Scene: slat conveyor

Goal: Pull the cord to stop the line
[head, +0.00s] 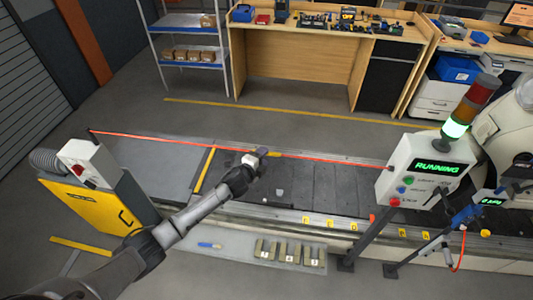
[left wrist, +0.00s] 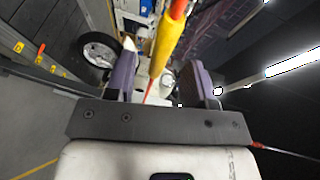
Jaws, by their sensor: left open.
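A red cord (head: 330,160) stretches above the conveyor from a post at the left to the control box (head: 425,165) at the right. The box display reads RUNNING, and the green part of the light tower (head: 455,128) is lit. My left gripper is open at the cord. In the left wrist view the yellow sleeve (left wrist: 166,42) shows between and beyond the two fingers (left wrist: 160,82). I cannot tell whether it touches them. My right gripper is not in view.
The conveyor (head: 310,190) with dark slats lies under the cord. A yellow cabinet (head: 85,215) stands at the left end. A workbench (head: 300,70) stands behind, across clear floor.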

